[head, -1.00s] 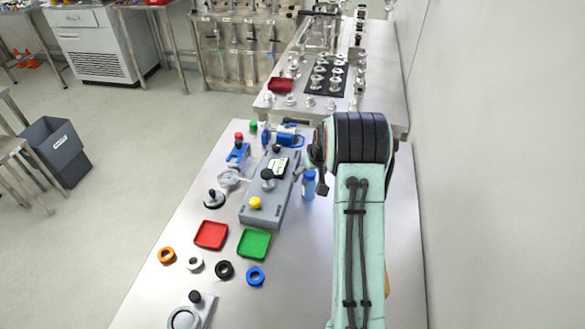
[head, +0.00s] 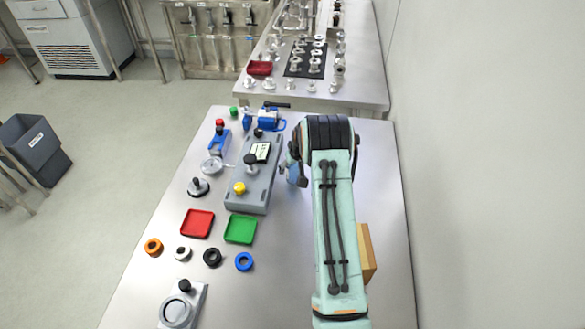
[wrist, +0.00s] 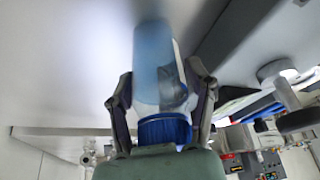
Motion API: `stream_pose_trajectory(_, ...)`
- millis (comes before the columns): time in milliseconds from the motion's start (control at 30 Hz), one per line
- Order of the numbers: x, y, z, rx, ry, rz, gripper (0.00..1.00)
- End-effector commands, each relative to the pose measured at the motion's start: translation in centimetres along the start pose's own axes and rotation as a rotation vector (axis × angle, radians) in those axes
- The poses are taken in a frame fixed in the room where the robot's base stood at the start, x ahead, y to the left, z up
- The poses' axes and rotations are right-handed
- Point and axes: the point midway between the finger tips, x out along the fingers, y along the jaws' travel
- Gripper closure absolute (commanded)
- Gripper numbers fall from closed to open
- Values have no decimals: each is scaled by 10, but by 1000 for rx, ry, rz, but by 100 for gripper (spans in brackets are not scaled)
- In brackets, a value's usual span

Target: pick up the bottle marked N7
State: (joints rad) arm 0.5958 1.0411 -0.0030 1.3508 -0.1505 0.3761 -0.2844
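A blue bottle (head: 297,175) stands on the bench to the right of the grey fixture, mostly hidden behind my arm in the head view. In the wrist view the bottle (wrist: 158,70) is a pale, translucent blue with a darker blue cap (wrist: 164,130) close to my palm. My gripper (wrist: 160,85) has one finger on each side of the bottle. Both fingertips are very near its sides; I cannot tell whether they touch it. No N7 mark is readable.
The grey fixture (head: 238,203) stands left of the bottle. A red tray (head: 197,223), a green tray (head: 240,229) and several rings lie nearer on the bench. A brown block (head: 366,252) stands partly behind my arm. A wall runs along the right.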

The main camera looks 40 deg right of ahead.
Motion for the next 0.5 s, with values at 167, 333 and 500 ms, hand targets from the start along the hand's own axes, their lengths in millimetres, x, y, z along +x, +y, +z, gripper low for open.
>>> stream_pose_trajectory(167,0,0,0,0,-1,0,94)
stream_pose_trajectory(333,0,0,1,0,-2,-1,95)
stream_pose_trajectory(500,-2,0,0,0,-2,-1,95)
